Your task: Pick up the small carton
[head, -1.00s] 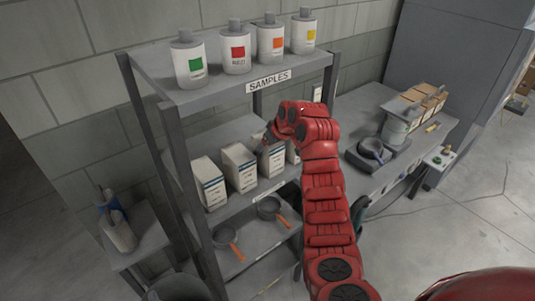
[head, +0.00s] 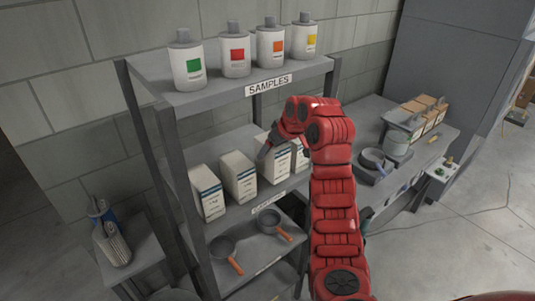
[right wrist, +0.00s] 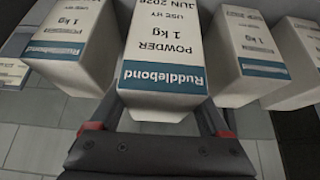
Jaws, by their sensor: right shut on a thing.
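The small carton (head: 273,168) is white with a blue band and stands on the middle shelf (head: 225,218), third from the left in a row of similar cartons. My right gripper (head: 265,150) reaches it from the front and is shut on it. In the right wrist view the carton (right wrist: 165,50), labelled Ruddlebond powder 1 kg, is between the fingers of my right gripper (right wrist: 160,122). I cannot tell whether its base is clear of the shelf. My left gripper is not in view.
Neighbouring cartons (head: 239,177) stand close on both sides; the right wrist view shows one carton (right wrist: 75,45) left of the held one and two right. Bottles (head: 187,65) stand on the top shelf above. Pans (head: 222,248) lie below. A bench (head: 385,185) stands right.

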